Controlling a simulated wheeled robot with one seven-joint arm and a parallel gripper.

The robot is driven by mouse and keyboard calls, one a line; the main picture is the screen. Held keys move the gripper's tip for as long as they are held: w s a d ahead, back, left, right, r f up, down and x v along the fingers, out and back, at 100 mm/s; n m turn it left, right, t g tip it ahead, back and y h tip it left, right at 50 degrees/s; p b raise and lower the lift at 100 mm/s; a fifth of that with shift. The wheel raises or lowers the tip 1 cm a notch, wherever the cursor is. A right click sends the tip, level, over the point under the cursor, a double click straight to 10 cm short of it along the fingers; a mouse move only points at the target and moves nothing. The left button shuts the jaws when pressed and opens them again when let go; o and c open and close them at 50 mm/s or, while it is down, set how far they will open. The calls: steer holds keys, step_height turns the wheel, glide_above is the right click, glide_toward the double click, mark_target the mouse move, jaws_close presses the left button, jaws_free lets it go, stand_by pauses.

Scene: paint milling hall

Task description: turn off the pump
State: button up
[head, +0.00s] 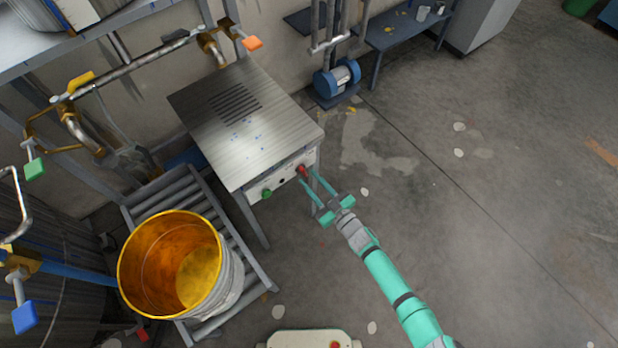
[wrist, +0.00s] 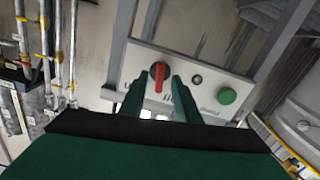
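A metal cabinet (head: 245,115) has a white control panel (head: 282,180) on its front. The panel carries a red rotary switch (head: 302,170), which shows in the wrist view (wrist: 159,77) as a red handle on a dark round base, its handle close to upright in the picture. A green button (wrist: 227,96) and a small dark round fitting (wrist: 196,79) sit to its right there. My gripper (head: 308,176) is open, its fingers (wrist: 158,88) reaching toward the panel on either side of the red handle. I cannot tell whether they touch it.
A blue motor-like unit (head: 337,78) stands by the wall. A bucket with an orange inside (head: 228,262) stands on a roller conveyor (head: 255,270) beside the cabinet. Pipes with orange (head: 252,43), yellow, green and blue valve handles run at left. The floor at right is clear.

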steer(key=shift+x, duration=0.85)
jaws_close()
steer(key=shift+n, duration=2.7)
jaws_free()
steer(key=shift+s, duration=0.1)
steer(key=v, duration=1)
steer(key=shift+s+d, duration=0.2)
steer(key=shift+s, duration=0.1)
